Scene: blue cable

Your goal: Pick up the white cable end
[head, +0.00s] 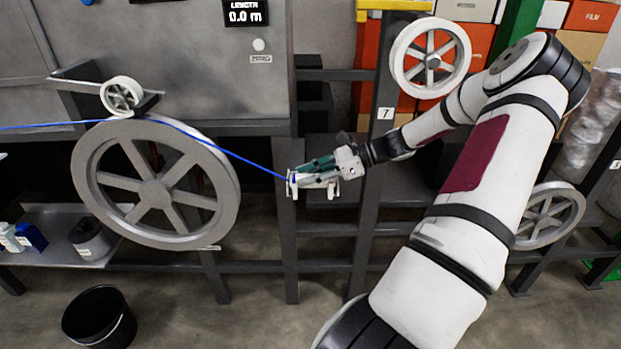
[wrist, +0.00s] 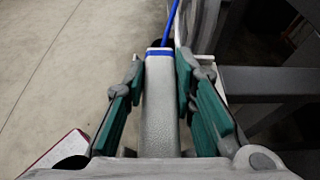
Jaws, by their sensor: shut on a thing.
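The white cable end (wrist: 160,105) lies between the two green-padded fingers of my gripper (wrist: 158,85) in the wrist view. It is a long white block with a blue band at its far end, and the blue cable (wrist: 170,22) runs on from there. In the head view my gripper (head: 314,172) is shut on it near the dark upright post. The blue cable (head: 235,155) runs from there up and left over the large grey wheel. The cable end is mostly hidden by the fingers in the head view.
The large spoked wheel (head: 158,184) and a small pulley (head: 121,95) stand left of my gripper. A dark post (head: 287,225) and horizontal rails stand close by. A black bucket (head: 99,317) is on the floor at lower left. Another wheel (head: 430,58) hangs at upper right.

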